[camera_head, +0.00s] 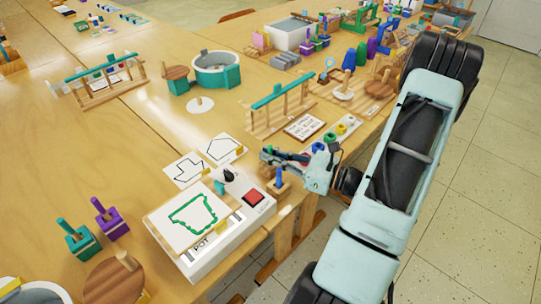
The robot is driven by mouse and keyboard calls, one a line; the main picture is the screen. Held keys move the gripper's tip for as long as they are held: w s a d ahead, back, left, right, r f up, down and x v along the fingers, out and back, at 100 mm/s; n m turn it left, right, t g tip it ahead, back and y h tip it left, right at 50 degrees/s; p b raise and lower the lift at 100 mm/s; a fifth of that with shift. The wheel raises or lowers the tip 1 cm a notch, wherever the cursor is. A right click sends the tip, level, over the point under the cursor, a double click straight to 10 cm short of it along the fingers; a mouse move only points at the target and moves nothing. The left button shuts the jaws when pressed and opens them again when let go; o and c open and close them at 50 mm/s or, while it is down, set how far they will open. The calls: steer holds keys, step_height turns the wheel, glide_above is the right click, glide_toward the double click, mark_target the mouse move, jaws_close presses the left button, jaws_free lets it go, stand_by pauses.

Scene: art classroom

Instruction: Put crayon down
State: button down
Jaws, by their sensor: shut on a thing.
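My gripper (268,157) is above the near table edge, just behind the right end of a white box. It is shut, with its fingers pointing left. The crayon is not clearly visible at the fingers. A small blue upright piece (278,178) shows just below them; I cannot tell whether it is the crayon or touches the gripper.
Two outline cards (222,149) lie behind the box. A wooden rack with a green bar (280,108) and a sign (304,127) stand behind the gripper. Teal (80,241) and purple (110,221) handled blocks stand left. The table's middle left is clear.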

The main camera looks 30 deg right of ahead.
steer(key=shift+f, duration=0.15)
steer(key=c, duration=2.1)
jaws_free()
steer(key=shift+s+d+r, duration=0.15)
steer(key=shift+r, duration=0.05)
steer(key=v, duration=1.1)
steer(key=shift+s+d+p, duration=0.2)
steer(key=shift+s+p, duration=0.05)
steer(key=shift+p, duration=0.05)
